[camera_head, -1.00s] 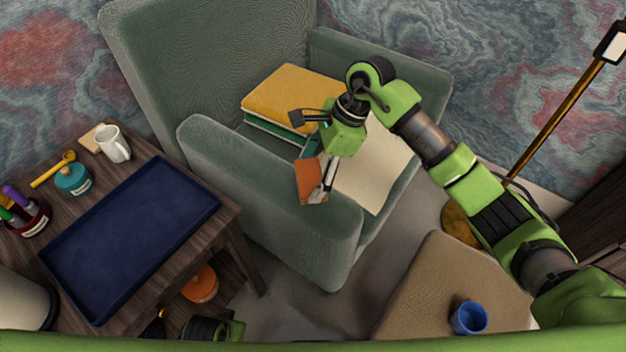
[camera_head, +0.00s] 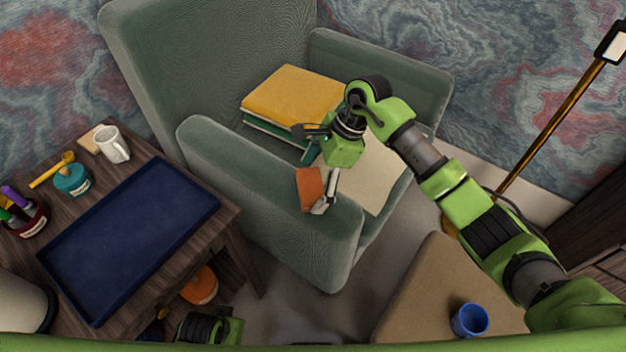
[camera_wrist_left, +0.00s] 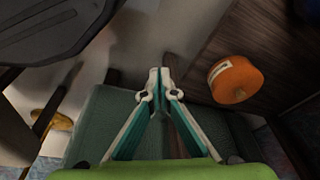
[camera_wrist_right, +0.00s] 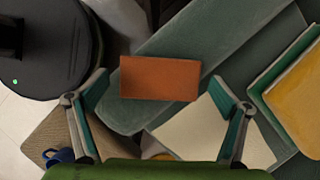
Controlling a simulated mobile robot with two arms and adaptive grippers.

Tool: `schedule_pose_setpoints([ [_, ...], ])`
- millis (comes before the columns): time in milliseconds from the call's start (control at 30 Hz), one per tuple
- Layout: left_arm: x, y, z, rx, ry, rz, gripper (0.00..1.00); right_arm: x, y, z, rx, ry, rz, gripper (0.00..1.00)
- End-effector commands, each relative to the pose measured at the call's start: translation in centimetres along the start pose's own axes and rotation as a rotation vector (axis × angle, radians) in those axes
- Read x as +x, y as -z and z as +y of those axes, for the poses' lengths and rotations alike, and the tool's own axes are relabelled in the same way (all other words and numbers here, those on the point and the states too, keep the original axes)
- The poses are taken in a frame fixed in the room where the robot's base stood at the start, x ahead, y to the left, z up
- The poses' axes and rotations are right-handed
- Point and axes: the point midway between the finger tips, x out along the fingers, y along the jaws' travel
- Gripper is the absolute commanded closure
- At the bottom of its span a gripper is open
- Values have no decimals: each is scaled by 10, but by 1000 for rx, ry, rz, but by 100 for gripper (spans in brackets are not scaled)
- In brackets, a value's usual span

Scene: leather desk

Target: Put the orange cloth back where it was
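The orange cloth (camera_head: 309,188) is a small flat rectangle over the front end of the green armchair's left armrest (camera_head: 262,180). In the right wrist view the cloth (camera_wrist_right: 160,78) shows whole between and beyond the fingertips. My right gripper (camera_wrist_right: 156,92) is open and empty, and neither finger touches the cloth in that view. In the head view the right gripper (camera_head: 326,193) is just right of the cloth, over the chair; one finger is mostly hidden. My left gripper (camera_wrist_left: 160,76) is shut and empty; its fingertips meet. Its fingers are out of the head view.
Yellow and green books (camera_head: 292,92) and a cream sheet (camera_head: 372,172) lie on the seat. A side table left holds a blue tray (camera_head: 70,228), white mug (camera_head: 113,145) and teal jar (camera_head: 72,179). A blue cup (camera_head: 469,320) stands on a tan surface (camera_head: 430,285).

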Motion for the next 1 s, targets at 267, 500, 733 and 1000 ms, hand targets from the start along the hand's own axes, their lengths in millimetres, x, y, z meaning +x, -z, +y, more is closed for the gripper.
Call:
schedule_pose_setpoints([
  [267, 1, -6, 0, 0, 0, -10, 100, 0, 0, 0, 0, 0, 0, 7],
  [500, 11, -10, -2, 1, 2, -17, 100, -18, 0, -2, -1, 5, 2, 7],
  [733, 18, -12, -2, 2, 3, -9, 100, -70, 0, -2, -1, 5, 2, 7],
  [1000, 28, -24, -1, 4, 1, -24, 100, -113, -1, 0, 0, 1, 1, 7],
])
